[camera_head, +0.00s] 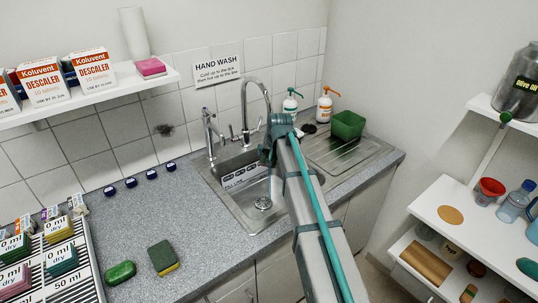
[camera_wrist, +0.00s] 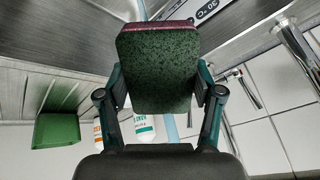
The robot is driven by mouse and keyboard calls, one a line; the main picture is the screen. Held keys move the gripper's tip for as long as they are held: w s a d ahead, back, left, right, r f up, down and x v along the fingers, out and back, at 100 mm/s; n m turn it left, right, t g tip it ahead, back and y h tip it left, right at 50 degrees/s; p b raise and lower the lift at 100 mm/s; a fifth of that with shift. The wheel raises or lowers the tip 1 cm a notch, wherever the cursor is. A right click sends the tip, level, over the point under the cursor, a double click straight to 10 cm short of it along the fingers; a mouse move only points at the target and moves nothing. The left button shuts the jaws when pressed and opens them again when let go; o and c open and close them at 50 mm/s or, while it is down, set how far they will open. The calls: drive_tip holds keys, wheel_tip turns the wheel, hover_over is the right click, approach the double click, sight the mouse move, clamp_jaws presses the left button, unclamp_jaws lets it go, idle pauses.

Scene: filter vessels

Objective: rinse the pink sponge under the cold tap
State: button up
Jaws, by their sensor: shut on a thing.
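In the wrist view my gripper (camera_wrist: 160,85) is shut on a sponge (camera_wrist: 157,72) with a speckled dark green face and a dark pink layer along its far edge. In the head view my gripper (camera_head: 268,152) is over the sink basin (camera_head: 235,190), and my arm hides the held sponge. A tall curved tap (camera_head: 256,84) stands behind the gripper and a shorter tap (camera_head: 209,130) stands to its left. I cannot tell which is cold. A pale blue strip shows behind the sponge in the wrist view; I cannot tell whether it is water.
A pink sponge-like block (camera_head: 150,67) lies on the wall shelf. A green-yellow sponge (camera_head: 163,257) and a green block (camera_head: 120,273) lie on the counter. The counter left of the sink is mostly clear.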

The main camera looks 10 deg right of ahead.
drive_tip(key=s+d, duration=0.1)
drive_tip(key=s, duration=0.6)
drive_tip(key=shift+s, duration=0.25)
idle(1.2)
drive_tip(key=shift+s+r+p, duration=0.1)
drive_tip(key=shift+r+p, duration=0.05)
drive_tip(key=shift+p, duration=0.2)
drive_tip(key=s+r+p, duration=0.2)
drive_tip(key=s+r, duration=0.1)
drive_tip(key=s, duration=0.1)
drive_tip(key=shift+s+d+r+p, duration=0.35)
drive_tip(key=shift+s+r, duration=0.05)
idle(0.6)
